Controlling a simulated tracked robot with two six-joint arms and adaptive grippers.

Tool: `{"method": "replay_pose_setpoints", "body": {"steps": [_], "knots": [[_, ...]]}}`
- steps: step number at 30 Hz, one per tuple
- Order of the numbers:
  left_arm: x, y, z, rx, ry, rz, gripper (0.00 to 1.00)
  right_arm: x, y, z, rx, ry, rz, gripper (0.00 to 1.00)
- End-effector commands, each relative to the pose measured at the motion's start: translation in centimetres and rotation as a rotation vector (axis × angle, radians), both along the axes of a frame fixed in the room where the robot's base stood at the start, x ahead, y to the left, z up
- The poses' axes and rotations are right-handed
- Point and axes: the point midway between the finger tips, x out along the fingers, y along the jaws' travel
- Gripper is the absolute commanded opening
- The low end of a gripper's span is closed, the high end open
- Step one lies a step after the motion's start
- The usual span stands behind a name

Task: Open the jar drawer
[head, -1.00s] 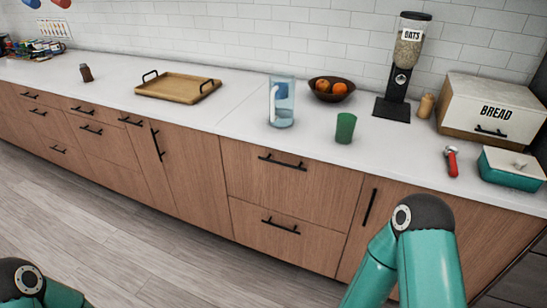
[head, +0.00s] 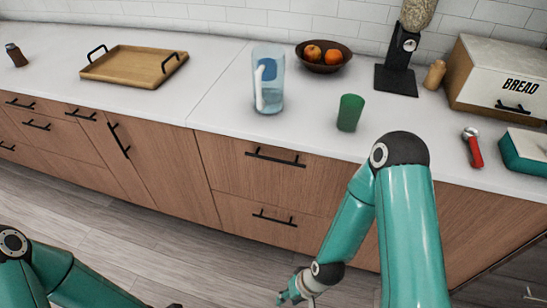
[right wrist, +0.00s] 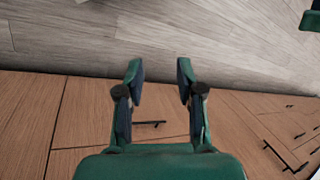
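Nothing visible labels a jar drawer. A wooden upper drawer (head: 235,170) with a black bar handle (head: 275,158) is under the counter, and a lower drawer (head: 240,220) with its own handle (head: 273,218) is below it. Both look shut. My right gripper (head: 290,297) is low at the bottom of the head view, below and in front of these drawers. In the right wrist view the right gripper (right wrist: 160,72) is open and empty, and a black handle (right wrist: 150,123) shows between its fingers, apart from them. My left gripper is out of view; only its arm shows.
The counter holds a glass pitcher (head: 269,85), green cup (head: 350,112), fruit bowl (head: 324,65), wooden tray (head: 130,78), red-handled tool (head: 473,150) and bread box (head: 510,75). More cabinet fronts (head: 150,165) continue left. The wooden floor (head: 165,255) before them is clear.

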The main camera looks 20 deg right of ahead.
Motion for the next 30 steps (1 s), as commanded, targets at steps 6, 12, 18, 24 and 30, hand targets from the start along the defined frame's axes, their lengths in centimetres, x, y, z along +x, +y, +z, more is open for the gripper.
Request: {"method": "replay_pose_setpoints", "body": {"steps": [6, 12, 18, 24, 30], "knots": [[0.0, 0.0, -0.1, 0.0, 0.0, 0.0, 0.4, 0.2, 0.0, 0.0, -0.003, -0.014, 0.01, 0.37], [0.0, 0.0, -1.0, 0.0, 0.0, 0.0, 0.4, 4.2, -0.5, 0.3, -0.081, -0.234, 0.152, 0.37], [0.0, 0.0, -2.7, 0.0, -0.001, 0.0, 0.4, 12.1, -1.4, 3.6, -0.392, -0.689, 0.479, 0.37], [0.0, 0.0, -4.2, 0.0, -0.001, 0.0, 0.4, 17.9, -2.9, 10.9, -0.925, -1.023, 0.817, 0.37], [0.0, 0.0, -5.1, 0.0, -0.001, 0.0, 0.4, 19.5, -3.8, 17.0, -1.365, -1.097, 1.005, 0.37]]}}
